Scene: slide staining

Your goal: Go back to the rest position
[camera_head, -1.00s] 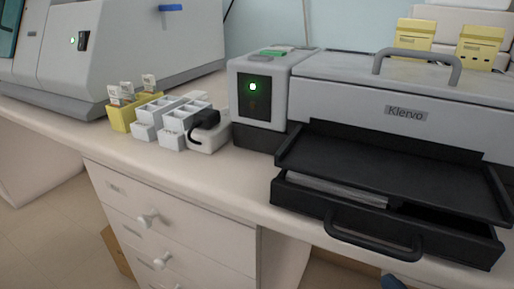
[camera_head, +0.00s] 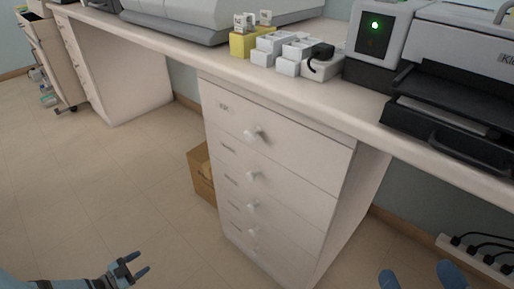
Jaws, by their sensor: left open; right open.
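My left gripper (camera_head: 138,268) is at the bottom left of the head view, open and empty, in front of the bare floor. My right gripper (camera_head: 420,278) shows only as two blue fingertips at the bottom edge, apart from each other with nothing between them. Both grippers are low and away from the bench. The rest of the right arm is out of view.
The white bench (camera_head: 185,58) carries a yellow rack (camera_head: 240,45), white boxes (camera_head: 270,50) and a staining machine (camera_head: 375,45) with a green light. A drawer cabinet (camera_head: 265,165) stands below. A cardboard box (camera_head: 201,172) sits beside it. The floor (camera_head: 110,190) at left is clear.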

